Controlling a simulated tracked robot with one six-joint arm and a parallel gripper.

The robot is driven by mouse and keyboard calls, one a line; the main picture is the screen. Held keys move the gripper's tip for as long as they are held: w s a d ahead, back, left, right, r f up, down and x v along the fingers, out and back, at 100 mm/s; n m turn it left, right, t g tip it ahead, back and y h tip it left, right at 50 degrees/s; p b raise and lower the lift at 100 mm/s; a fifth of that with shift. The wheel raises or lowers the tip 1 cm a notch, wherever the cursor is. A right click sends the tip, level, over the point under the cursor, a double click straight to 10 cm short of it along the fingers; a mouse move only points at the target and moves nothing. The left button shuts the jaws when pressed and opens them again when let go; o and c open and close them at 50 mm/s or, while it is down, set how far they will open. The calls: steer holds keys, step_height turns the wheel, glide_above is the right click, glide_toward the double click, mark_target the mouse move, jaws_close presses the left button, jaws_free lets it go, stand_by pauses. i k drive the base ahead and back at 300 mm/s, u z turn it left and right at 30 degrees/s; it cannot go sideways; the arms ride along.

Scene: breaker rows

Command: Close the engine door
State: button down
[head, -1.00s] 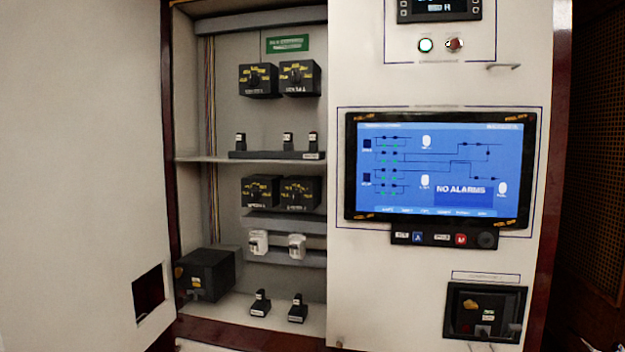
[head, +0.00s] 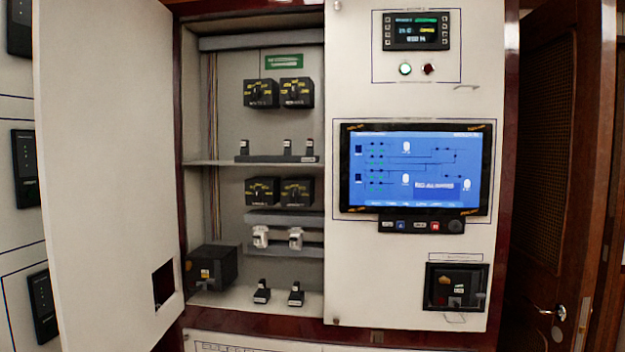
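The cabinet door on the left (head: 108,150) is a tall white panel with a square cut-out near its lower right corner. It stands swung open to the left of an open compartment (head: 262,125). Inside the compartment are black breakers with yellow marks, a shelf, small switches and a black box. No label naming the engine door is readable. My gripper is not in view.
A white panel (head: 408,290) to the right holds a blue screen (head: 413,170), indicator lights and a lower control unit (head: 457,288). A brown wooden door (head: 545,170) with a handle stands at far right. More panels with dark units (head: 26,168) line the far left.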

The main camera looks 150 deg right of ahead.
mark_target(103, 82)
steer(key=z, duration=5.3)
